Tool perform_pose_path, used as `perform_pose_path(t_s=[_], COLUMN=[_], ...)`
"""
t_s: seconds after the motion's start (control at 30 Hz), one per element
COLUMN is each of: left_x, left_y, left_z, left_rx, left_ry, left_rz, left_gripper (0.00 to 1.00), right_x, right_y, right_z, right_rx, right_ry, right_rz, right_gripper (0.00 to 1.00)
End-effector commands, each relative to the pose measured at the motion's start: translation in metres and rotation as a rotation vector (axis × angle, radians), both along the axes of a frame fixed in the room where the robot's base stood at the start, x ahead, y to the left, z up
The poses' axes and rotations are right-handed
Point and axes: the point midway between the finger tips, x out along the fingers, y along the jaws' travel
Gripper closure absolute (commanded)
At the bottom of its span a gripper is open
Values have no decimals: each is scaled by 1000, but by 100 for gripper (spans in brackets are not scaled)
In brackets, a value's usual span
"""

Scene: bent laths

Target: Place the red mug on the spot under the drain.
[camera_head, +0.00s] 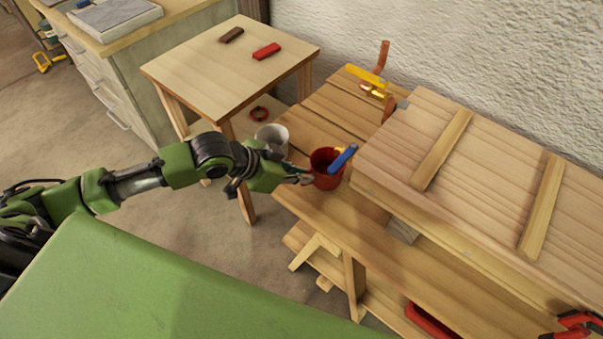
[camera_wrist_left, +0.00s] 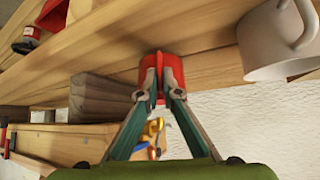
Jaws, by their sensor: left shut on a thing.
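The red mug (camera_head: 322,181) stands upright, at or just above the workbench top, beside the raised wooden panel. My left gripper (camera_head: 303,178) reaches it from the left. In the left wrist view, my left gripper (camera_wrist_left: 160,97) is shut on a red upright part of the red mug (camera_wrist_left: 149,66), seemingly its handle. A blue stick-like thing (camera_head: 343,158) shows across the mug's rim; I cannot tell whether it is inside or behind. I cannot make out a drain or a marked spot with certainty.
A pale mug (camera_head: 272,137) stands close behind my left gripper. The wooden panel (camera_head: 480,180) with two battens bounds the mug's right side. An orange-brown upright piece (camera_head: 382,57) and yellow pieces (camera_head: 367,75) lie at the back. A small table (camera_head: 215,65) stands left.

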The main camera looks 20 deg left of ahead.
Motion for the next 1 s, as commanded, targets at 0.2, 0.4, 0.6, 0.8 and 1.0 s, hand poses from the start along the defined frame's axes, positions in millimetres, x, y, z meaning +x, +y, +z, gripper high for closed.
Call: perform_pose_path(t_s=[0.2, 0.4, 0.6, 0.8, 1.0], left_x=[0, 0, 0, 0, 1], left_y=[0, 0, 0, 0, 0], left_z=[-7, -12, -12, -12, -2], left_rx=[-1, -1, 0, 0, 1], left_ry=[-1, 0, 0, 0, -2], left_rz=[0, -1, 0, 0, -1], left_gripper=[100, 100, 78, 78, 78], right_x=[0, 0, 0, 0, 0], right_y=[0, 0, 1, 2, 4], right_z=[0, 0, 0, 0, 0], right_rx=[0, 0, 1, 2, 5], right_ry=[0, 0, 0, -1, 0], right_rz=[0, 0, -1, -2, -3], right_gripper=[67, 67, 67, 67, 67])
